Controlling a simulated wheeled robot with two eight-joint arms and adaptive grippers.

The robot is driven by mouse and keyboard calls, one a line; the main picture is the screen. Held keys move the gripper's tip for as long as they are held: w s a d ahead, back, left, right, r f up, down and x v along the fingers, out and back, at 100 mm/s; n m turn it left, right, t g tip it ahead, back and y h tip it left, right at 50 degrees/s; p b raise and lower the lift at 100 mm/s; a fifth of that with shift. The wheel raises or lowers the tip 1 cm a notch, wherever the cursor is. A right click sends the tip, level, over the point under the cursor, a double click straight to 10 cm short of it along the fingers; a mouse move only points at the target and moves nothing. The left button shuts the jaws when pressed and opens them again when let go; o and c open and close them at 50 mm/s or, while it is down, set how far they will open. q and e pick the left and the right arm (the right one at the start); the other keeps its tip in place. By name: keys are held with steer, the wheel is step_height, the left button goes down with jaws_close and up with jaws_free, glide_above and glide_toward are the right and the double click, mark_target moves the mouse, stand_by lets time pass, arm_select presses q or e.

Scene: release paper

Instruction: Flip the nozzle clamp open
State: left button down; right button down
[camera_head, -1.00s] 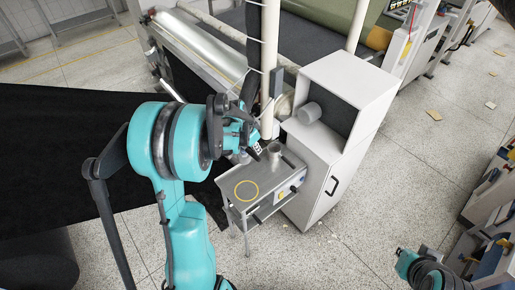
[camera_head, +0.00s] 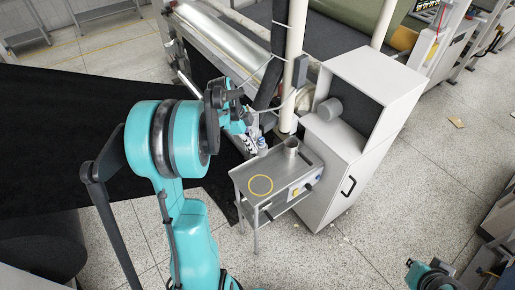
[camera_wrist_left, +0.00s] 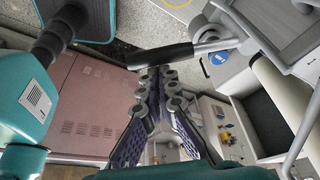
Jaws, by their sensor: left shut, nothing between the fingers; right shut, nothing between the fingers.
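A metal lever with a black grip (camera_wrist_left: 160,55), which looks like the nozzle clamp's handle, runs left from a pale metal fitting in the left wrist view. My left gripper (camera_wrist_left: 162,75) is shut and empty, its fingertips just below the grip in that picture. I cannot tell whether they touch it. In the head view my left gripper (camera_head: 259,146) is by the foot of the upright post, left of the small cart; the clamp is too small to make out there. Part of my right arm shows at the bottom right; its fingers cannot be made out.
A grey cart (camera_head: 285,177) carries a metal cup (camera_head: 291,147) and a yellow ring (camera_head: 261,185). A white cabinet (camera_head: 341,165) stands right of it. White posts (camera_head: 294,60) rise behind. Black material (camera_head: 60,150) spreads at the left. Floor at the right is mostly free.

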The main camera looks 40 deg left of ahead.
arm_select(q)
steer(key=shift+s+a+b, duration=0.2)
steer(key=shift+s+a, duration=0.1)
steer(key=shift+a, duration=0.3)
steer(key=shift+s+a+b, duration=0.2)
steer(key=shift+s+a, duration=0.05)
steer(key=shift+a, duration=0.35)
steer(key=a+b, duration=0.1)
steer(key=a, duration=0.2)
steer(key=shift+s+a, duration=0.15)
steer(key=shift+a, duration=0.05)
arm_select(e)
steer(key=shift+s+a+f, duration=0.1)
steer(key=shift+a+f, duration=0.1)
steer(key=shift+f, duration=0.35)
steer(key=shift+s+a+f, duration=0.1)
steer(key=shift+a+f, duration=0.1)
steer(key=shift+f, duration=0.3)
arm_select(q)
steer(key=shift+a, duration=0.1)
